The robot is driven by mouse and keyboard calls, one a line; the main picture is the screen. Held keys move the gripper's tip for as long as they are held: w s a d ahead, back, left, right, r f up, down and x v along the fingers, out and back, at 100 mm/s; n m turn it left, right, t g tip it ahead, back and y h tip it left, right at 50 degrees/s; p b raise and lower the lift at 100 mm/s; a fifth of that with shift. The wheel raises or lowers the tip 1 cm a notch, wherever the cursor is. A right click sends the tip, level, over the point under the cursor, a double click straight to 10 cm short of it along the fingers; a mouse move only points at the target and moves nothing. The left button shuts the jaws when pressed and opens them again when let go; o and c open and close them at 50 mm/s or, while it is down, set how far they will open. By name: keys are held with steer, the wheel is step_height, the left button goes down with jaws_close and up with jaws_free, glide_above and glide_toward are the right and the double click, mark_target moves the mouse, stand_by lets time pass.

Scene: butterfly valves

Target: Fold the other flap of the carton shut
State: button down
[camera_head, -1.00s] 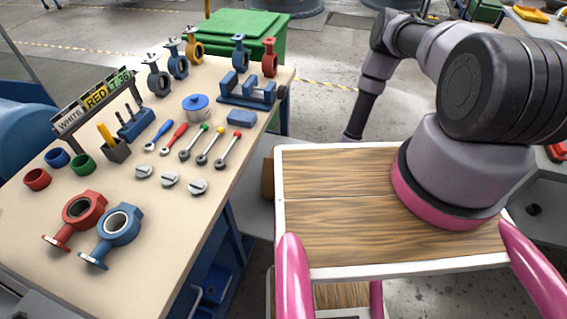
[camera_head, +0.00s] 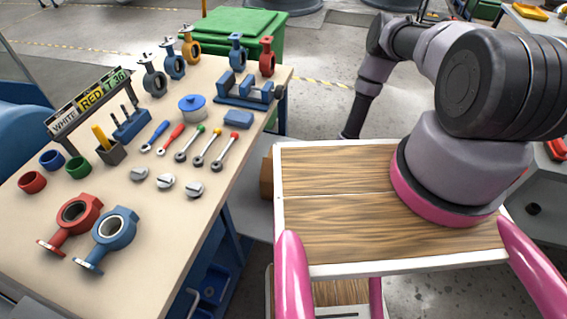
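A narrow brown piece (camera_head: 266,179), which looks like cardboard and may be part of the carton, shows low on the floor between the workbench and the left edge of my wood-topped body. The rest of it is hidden behind my body, and no flap can be made out. My arm reaches back and then down beyond my body's far edge, and its dark lower part passes out of sight there. My gripper is hidden, so neither its fingers nor anything in them shows.
The workbench (camera_head: 130,230) at left holds valve bodies, including a red one (camera_head: 97,204) and a blue one (camera_head: 128,222), several tools, a blue vise (camera_head: 248,101) and a sign rack (camera_head: 92,101). A green bin (camera_head: 237,26) stands behind it. Open floor lies beyond my arm.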

steer(key=shift+s, duration=0.1)
stand_by(0.8)
steer(key=c, duration=0.8)
jaws_free()
steer(key=shift+d, duration=0.15)
steer(key=v, duration=1)
steer(key=shift+s+d+r, duration=0.1)
steer(key=shift+d+r, duration=0.05)
steer(key=shift+d, duration=0.05)
steer(key=shift+c, duration=0.2)
